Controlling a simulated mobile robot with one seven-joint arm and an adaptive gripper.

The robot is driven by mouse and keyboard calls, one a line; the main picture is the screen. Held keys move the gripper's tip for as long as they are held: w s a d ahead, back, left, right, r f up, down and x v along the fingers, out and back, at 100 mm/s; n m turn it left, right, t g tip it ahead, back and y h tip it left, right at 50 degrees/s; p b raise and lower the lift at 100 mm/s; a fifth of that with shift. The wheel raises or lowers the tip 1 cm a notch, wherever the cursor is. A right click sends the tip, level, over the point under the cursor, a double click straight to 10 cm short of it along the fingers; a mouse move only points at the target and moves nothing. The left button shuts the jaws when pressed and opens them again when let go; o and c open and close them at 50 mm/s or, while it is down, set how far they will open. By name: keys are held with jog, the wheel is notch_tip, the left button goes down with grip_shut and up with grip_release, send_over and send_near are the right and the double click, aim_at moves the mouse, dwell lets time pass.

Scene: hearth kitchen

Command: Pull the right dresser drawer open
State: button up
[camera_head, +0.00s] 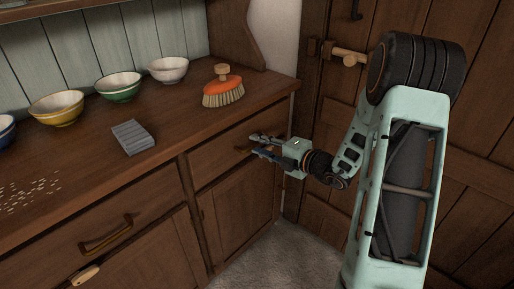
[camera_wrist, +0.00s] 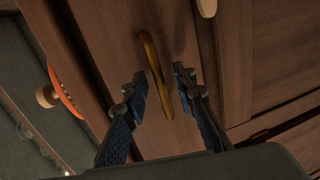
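The right dresser drawer (camera_head: 212,163) is a dark wooden front under the counter, and it looks closed. Its brass bar handle (camera_wrist: 155,73) runs between my fingers in the wrist view. My gripper (camera_head: 252,142) is at the drawer front in the head view, and its fingers hide part of the handle. In the wrist view my gripper (camera_wrist: 161,80) is open, with one finger on each side of the handle. Gaps show between the fingers and the bar, so it is not clamped.
The dresser top (camera_head: 185,120) holds an orange brush (camera_head: 223,91), a grey ridged block (camera_head: 132,137) and several bowls. The left drawer with its brass handle (camera_head: 106,235) is at lower left. A plank door (camera_head: 330,130) stands close on the right. Grey floor (camera_head: 275,258) is below.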

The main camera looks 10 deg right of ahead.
jog(key=shift+w+a+f, duration=0.1)
jog(key=shift+w+a, duration=0.25)
jog(key=shift+w, duration=0.15)
grip_shut()
